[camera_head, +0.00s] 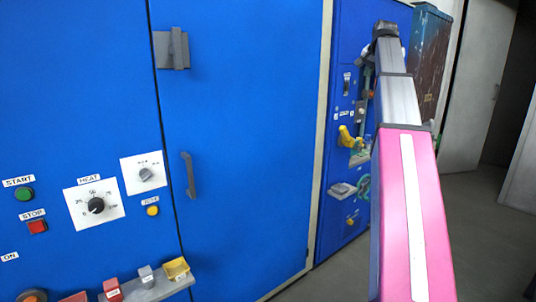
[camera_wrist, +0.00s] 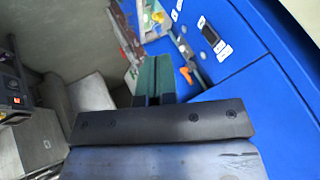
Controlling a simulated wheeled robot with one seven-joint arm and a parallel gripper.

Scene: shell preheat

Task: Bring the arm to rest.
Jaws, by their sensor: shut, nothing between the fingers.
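In the head view my arm (camera_head: 410,210) reaches up and away, pink on its near link and grey on its far links. Its far end is in front of the far blue panel (camera_head: 342,90). My gripper (camera_wrist: 155,68) shows in the wrist view as two green fingers pressed together beyond a dark bar. Nothing is between the fingers. I cannot make out the fingers in the head view.
A large blue cabinet door (camera_head: 245,110) with a grey handle (camera_head: 189,175) fills the left. Beside it are a heat dial (camera_head: 95,205) and a green start button (camera_head: 24,194). A low shelf (camera_head: 160,289) holds small coloured items. Grey floor (camera_head: 480,240) is clear at right.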

